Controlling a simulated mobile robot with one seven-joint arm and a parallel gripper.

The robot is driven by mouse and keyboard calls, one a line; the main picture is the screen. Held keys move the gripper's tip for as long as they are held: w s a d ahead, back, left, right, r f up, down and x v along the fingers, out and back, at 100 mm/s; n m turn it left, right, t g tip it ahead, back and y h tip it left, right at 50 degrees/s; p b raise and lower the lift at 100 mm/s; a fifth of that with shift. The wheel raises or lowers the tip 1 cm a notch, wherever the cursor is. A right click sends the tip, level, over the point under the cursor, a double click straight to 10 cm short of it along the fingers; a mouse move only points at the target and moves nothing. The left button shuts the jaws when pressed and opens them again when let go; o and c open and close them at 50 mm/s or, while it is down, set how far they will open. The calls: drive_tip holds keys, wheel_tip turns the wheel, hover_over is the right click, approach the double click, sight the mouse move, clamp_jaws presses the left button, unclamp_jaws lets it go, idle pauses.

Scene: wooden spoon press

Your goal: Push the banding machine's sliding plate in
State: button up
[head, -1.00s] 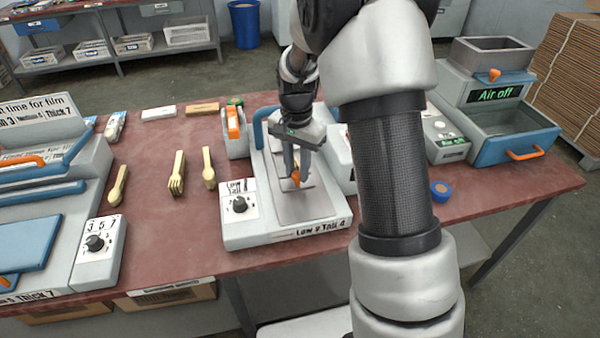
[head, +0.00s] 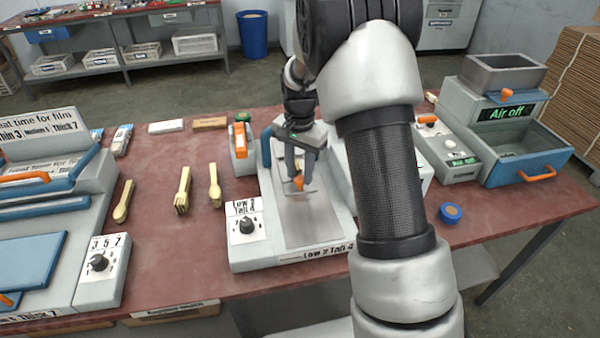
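The banding machine (head: 270,252) is the grey unit in the middle of the table, with a dial at its left front and a "Low 2 Tall 4" label. Its sliding plate lies in the central channel (head: 308,222), with a small orange knob (head: 298,183) standing on it. My gripper (head: 302,178) points down into the channel, with its fingertips at the orange knob. The fingers partly cover the knob, and I cannot tell whether they grip it or only touch it. My forearm hides the machine's right side.
A film sealer (head: 50,230) stands at far left. A machine with a blue drawer (head: 525,155) and a blue roll (head: 451,213) are at right.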

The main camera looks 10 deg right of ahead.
drive_tip(key=shift+s+f, duration=0.1)
wheel_tip(320, 180, up, 18)
drive_tip(key=p, duration=0.2)
drive_tip(key=shift+f, duration=0.25)
drive_tip(key=shift+s, duration=0.1)
idle(0.3)
